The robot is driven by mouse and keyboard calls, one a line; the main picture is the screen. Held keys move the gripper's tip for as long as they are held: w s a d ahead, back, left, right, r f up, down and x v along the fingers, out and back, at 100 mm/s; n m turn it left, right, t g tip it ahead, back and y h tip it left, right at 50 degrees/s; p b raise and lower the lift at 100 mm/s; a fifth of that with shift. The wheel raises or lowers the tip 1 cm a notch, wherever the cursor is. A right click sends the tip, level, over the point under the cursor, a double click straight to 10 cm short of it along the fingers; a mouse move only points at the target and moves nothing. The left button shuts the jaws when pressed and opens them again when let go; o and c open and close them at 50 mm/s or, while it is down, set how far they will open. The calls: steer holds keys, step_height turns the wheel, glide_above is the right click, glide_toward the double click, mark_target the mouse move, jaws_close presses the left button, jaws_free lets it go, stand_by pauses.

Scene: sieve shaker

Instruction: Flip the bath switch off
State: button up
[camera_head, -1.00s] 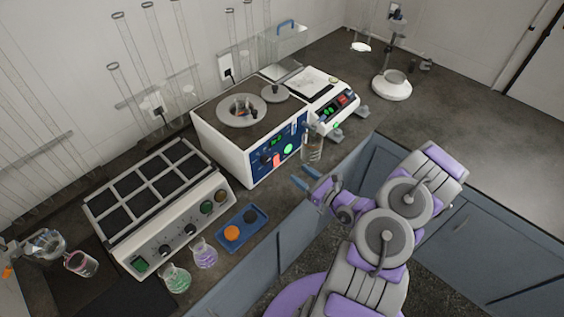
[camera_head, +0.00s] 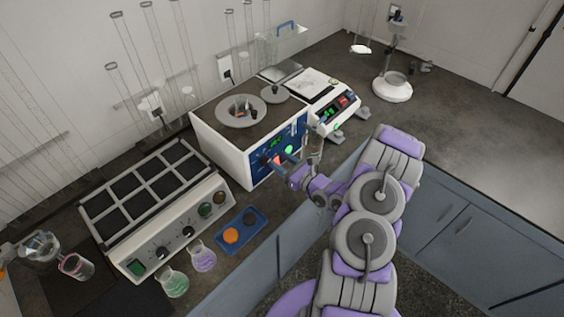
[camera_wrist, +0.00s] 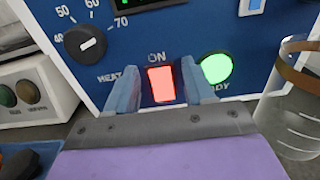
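The bath (camera_head: 222,148) is a white box with a blue front panel and a round-lidded top, standing mid-counter. Its switch (camera_wrist: 161,84) is a red lit rocker with "ON" printed above it; it shows in the wrist view low on the panel. My gripper (camera_wrist: 158,72) is open and empty, one finger on each side of the switch, close to the panel. I cannot tell if the fingertips touch the panel. In the head view my gripper (camera_head: 276,166) reaches the bath's front from the right, partly covering the panel.
On the panel, a black temperature knob (camera_wrist: 85,42) is left of the switch and a green lit lamp (camera_wrist: 216,68) right. A glass beaker (camera_wrist: 296,105) stands close at right. A block heater (camera_head: 150,200), flasks (camera_head: 203,258) and a blue tray (camera_head: 256,217) are left of my arm.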

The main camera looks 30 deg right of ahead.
jaws_close()
